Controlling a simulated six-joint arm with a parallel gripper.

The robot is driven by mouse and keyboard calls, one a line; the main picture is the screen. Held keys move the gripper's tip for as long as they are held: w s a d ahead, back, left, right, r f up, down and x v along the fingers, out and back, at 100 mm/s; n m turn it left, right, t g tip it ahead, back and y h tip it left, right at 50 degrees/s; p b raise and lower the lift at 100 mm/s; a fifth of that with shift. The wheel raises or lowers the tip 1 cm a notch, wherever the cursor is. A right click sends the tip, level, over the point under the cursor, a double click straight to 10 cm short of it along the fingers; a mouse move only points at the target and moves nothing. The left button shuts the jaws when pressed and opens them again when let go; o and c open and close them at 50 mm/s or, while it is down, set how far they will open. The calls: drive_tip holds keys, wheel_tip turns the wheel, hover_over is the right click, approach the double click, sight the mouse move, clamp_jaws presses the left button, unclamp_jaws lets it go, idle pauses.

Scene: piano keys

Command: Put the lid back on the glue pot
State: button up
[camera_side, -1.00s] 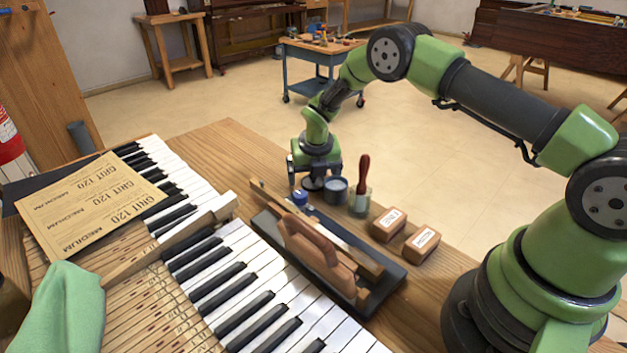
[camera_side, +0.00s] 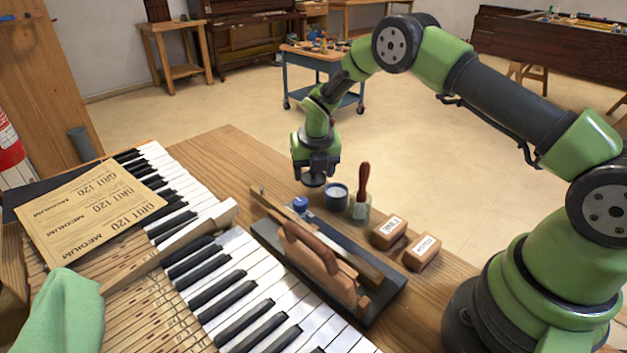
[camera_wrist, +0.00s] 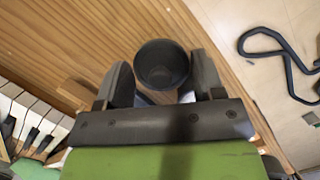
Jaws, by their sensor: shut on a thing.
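The glue pot (camera_side: 336,196) stands open on the wooden bench, a small dark pot with pale contents showing at its mouth. My gripper (camera_side: 316,171) is above the bench, just left of and behind the pot. It is shut on the dark round lid (camera_side: 313,181), which hangs below the fingers, raised off the bench and apart from the pot. In the wrist view the lid (camera_wrist: 162,66) sits between the two fingers. The pot is not clearly seen there.
A jar with a red-handled brush (camera_side: 362,190) stands right of the pot. Two labelled blocks (camera_side: 389,232) lie to the right. A plane (camera_side: 318,262) on a dark tray and piano keys (camera_side: 235,270) are nearer. Bench left of the gripper is clear.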

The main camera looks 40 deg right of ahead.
sight(319, 180)
wheel_tip(319, 180, up, 6)
drive_tip(key=shift+r, duration=0.15)
drive_tip(key=shift+s+r+m, duration=0.2)
drive_tip(key=shift+r+m, duration=0.05)
drive_tip(key=shift+m, duration=0.05)
drive_tip(key=m, duration=0.1)
drive_tip(key=s+m, duration=0.1)
drive_tip(key=shift+s+a+r+m+g+h, duration=0.1)
drive_tip(key=shift+s+r+m+g+h, duration=0.1)
drive_tip(key=shift+m+g+h, duration=0.1)
drive_tip(key=shift+s+f+m+g+h, duration=0.15)
drive_tip(key=shift+s+f+m+g, duration=0.25)
drive_tip(key=shift+s+f+m, duration=0.85)
drive_tip(key=shift+s+f+m+g+h, duration=0.1)
drive_tip(key=shift+s+f+m+g, duration=0.45)
drive_tip(key=shift+m, duration=1.25)
drive_tip(key=shift+s+f+m+g+h, duration=0.2)
drive_tip(key=shift+s+f+m, duration=0.4)
drive_tip(key=shift+f+m, duration=0.7)
drive_tip(key=shift+r+m, duration=0.1)
drive_tip(key=shift+m, duration=0.15)
